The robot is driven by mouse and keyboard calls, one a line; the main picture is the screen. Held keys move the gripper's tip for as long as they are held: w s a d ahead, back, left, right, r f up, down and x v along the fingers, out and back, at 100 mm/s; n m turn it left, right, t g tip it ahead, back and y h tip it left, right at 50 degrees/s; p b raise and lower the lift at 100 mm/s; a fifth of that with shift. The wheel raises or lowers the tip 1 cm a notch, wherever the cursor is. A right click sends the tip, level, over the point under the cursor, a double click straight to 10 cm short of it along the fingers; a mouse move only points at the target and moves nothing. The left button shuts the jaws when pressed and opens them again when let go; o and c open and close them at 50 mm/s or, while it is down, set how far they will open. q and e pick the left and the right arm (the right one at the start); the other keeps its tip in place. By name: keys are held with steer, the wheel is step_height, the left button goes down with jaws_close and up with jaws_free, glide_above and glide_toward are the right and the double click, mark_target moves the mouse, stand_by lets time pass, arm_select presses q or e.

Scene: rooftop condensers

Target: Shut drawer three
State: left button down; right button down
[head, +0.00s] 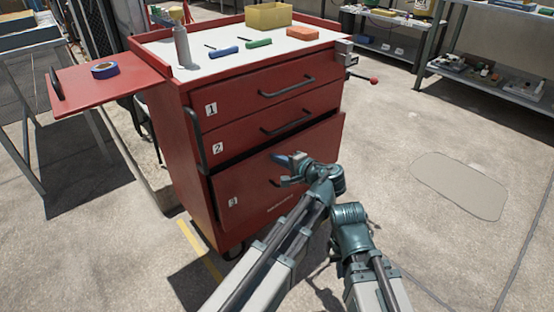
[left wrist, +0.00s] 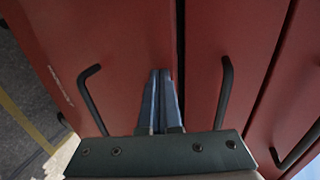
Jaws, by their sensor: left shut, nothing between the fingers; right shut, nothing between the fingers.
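Drawer three (head: 240,191) is the lowest and deepest drawer of the red cabinet (head: 203,205). It stands partly out, with a dark gap above its front. In the left wrist view its red front (left wrist: 125,45) fills the left half, with its bent black handle (left wrist: 90,100). My left gripper (head: 288,167) is shut and empty, in front of the upper part of drawer three's front. Its closed fingers (left wrist: 161,78) lie beside the gap; I cannot tell whether they touch the front. My right arm shows at lower right, but I cannot make out its gripper.
Drawer two (head: 235,142) and drawer one (head: 240,97) look closed. Drawer two's handle (left wrist: 225,92) is close to my left gripper. The white top carries screwdrivers, a spray bottle (head: 181,47) and a yellow bin (head: 269,16). Open floor (head: 420,130) lies to the right.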

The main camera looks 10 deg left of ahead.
mark_target(271, 152)
arm_select(q)
steer(key=w+a, duration=0.1)
steer(key=a, duration=0.1)
steer(key=w+a, duration=0.1)
steer(key=shift+w+a, duration=0.4)
steer(key=shift+r, duration=0.1)
steer(key=shift+a, duration=0.1)
arm_select(e)
steer(key=shift+d, duration=0.1)
